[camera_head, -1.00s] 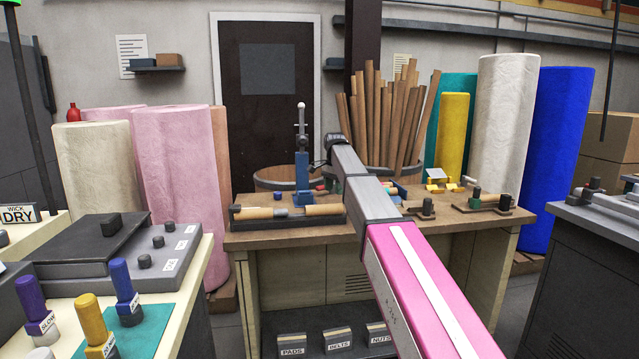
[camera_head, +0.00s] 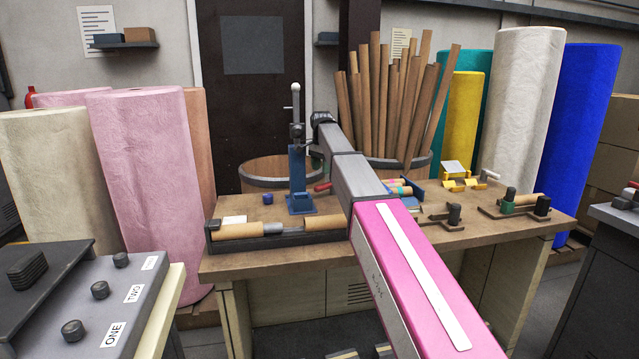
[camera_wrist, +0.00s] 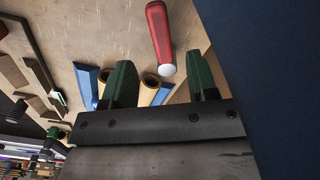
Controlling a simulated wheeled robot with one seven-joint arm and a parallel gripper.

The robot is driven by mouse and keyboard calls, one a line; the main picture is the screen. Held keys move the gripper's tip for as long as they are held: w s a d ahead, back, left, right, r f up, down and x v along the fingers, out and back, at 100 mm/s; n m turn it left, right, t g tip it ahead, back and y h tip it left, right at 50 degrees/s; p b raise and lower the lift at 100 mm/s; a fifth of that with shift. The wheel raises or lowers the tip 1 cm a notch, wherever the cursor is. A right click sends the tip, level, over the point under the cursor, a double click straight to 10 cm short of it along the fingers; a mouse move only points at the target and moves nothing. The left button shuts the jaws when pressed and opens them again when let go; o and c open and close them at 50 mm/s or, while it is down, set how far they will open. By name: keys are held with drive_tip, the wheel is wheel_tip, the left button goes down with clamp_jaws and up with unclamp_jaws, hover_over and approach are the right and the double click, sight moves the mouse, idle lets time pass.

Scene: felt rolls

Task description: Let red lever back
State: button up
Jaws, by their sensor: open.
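The red lever (camera_wrist: 160,38) has a red grip with a pale round end. In the wrist view its end shows between the tips of my green fingers. I cannot tell the gap in depth. In the head view a small part of the red lever (camera_head: 322,187) shows beside the blue press stand (camera_head: 298,168), left of my arm. My gripper (camera_wrist: 160,75) is open, with nothing held between the fingers. In the head view my arm hides the gripper.
The wooden bench (camera_head: 250,262) carries a tray with tan rolls (camera_head: 240,231), a yellow stand (camera_head: 462,184) and dark clamps (camera_head: 515,205). A dark blue surface (camera_wrist: 265,70) fills the wrist view's right side. A grey button panel (camera_head: 100,300) stands at the front left.

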sight(322, 185)
drive_tip(key=shift+f, duration=3.75)
clamp_jaws()
